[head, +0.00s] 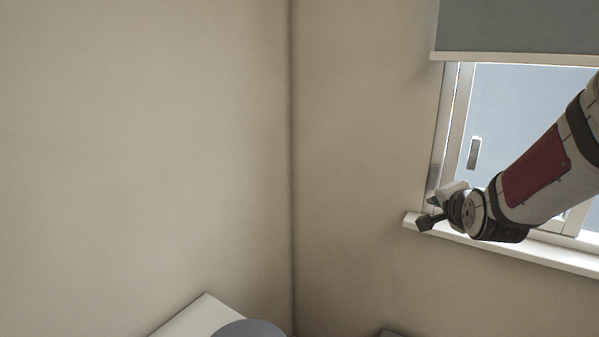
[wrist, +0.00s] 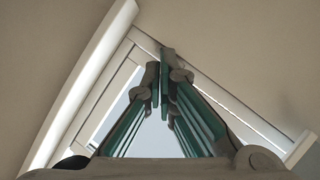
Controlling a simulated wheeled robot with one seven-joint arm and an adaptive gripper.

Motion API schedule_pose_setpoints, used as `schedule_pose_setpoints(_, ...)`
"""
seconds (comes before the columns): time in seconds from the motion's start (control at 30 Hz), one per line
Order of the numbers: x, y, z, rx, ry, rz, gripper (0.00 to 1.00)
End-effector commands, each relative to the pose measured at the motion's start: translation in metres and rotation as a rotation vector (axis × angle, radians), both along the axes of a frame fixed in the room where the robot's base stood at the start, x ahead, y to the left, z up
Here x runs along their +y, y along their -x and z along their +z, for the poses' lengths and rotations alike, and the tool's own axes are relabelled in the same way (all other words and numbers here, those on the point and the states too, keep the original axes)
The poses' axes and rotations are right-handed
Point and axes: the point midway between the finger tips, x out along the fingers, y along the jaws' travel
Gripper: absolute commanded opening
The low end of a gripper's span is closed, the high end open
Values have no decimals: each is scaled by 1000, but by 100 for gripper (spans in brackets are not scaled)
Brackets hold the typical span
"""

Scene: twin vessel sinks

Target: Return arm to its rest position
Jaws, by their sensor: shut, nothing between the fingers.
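My gripper (head: 428,217) is at the right of the head view, at the end of my arm, in front of the window's lower left corner. In the wrist view my gripper (wrist: 161,62) points up the picture, its two fingers meeting at the tips. It is shut and holds nothing. My arm reaches in from the right edge of the head view, angled down to the left. Part of the window frame and sill is hidden behind it.
A window (head: 520,110) with a grey blind (head: 520,25) is on the right wall, with a white sill (head: 540,251) below. A bare wall (head: 140,130) fills the left. A white surface (head: 190,318) and a grey rounded thing (head: 250,329) show at the bottom edge.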

Motion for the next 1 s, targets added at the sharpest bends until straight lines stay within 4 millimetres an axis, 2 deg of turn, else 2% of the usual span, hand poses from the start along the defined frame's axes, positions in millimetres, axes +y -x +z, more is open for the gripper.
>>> schedule_pose_setpoints(0.03, 15, 17, 10, 61, 67, 43, 0)
schedule_pose_setpoints(0.1, 32, 43, 13, 159, 156, 106, 0)
schedule_pose_setpoints(0.17, 45, 67, 16, 239, 228, 162, 0)
schedule_pose_setpoints(0.3, 71, 131, 20, 419, 380, 311, 0)
schedule_pose_setpoints(0.37, 81, 161, 21, 490, 437, 383, 0)
schedule_pose_setpoints(0.6, 110, 283, 16, 724, 618, 705, 0)
schedule_pose_setpoints(0.7, 117, 322, 13, 783, 662, 823, 0)
schedule_pose_setpoints(0.83, 121, 353, 9, 826, 691, 919, 0)
schedule_pose_setpoints(1.0, 122, 363, 7, 843, 701, 956, 0)
